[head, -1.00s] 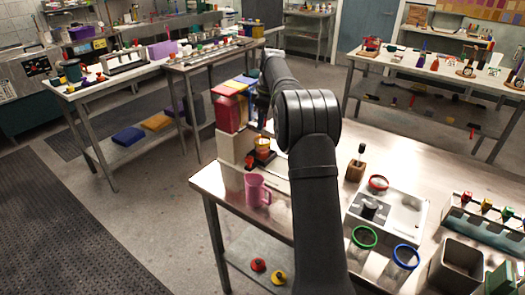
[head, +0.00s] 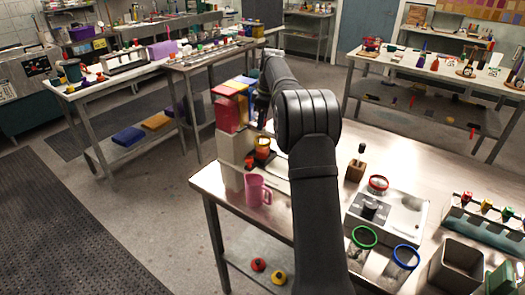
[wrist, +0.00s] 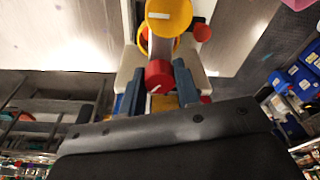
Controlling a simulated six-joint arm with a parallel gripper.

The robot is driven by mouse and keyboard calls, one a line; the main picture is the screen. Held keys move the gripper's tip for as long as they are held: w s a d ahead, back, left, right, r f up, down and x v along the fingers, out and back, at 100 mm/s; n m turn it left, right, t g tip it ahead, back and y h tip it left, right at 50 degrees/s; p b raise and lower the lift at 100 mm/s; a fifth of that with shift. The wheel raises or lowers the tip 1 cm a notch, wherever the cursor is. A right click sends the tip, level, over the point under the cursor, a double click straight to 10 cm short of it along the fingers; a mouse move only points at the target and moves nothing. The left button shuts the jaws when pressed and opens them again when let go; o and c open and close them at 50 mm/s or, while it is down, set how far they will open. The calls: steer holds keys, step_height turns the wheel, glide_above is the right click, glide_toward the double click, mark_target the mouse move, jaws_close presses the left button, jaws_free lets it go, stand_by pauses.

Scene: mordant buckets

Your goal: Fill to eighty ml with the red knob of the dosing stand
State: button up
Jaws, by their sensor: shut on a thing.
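My gripper is shut on this knob. A yellow knob (wrist: 169,14) with a white mark shows just beyond it. In the head view my arm hides the gripper and the red knob. A yellow-orange vessel (head: 263,143) stands at the stand's foot. I cannot read any fill level.
A pink mug (head: 256,188) stands near the table's front left edge. A grey device (head: 403,213) with a red ring, and green-rimmed (head: 364,237) and blue-rimmed (head: 406,256) vessels, are right of my arm.

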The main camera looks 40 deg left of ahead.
steer(key=shift+s+f, duration=0.2)
steer(key=shift+f, duration=0.05)
steer(key=m, duration=0.5)
steer(key=shift+t, duration=0.3)
steer(key=shift+o, duration=0.2)
steer(key=m, duration=0.5)
steer(key=shift+m+t, duration=0.3)
steer(key=shift+t, duration=0.1)
steer(key=o, duration=0.7)
steer(key=shift+s, duration=0.1)
steer(key=shift+r, duration=0.1)
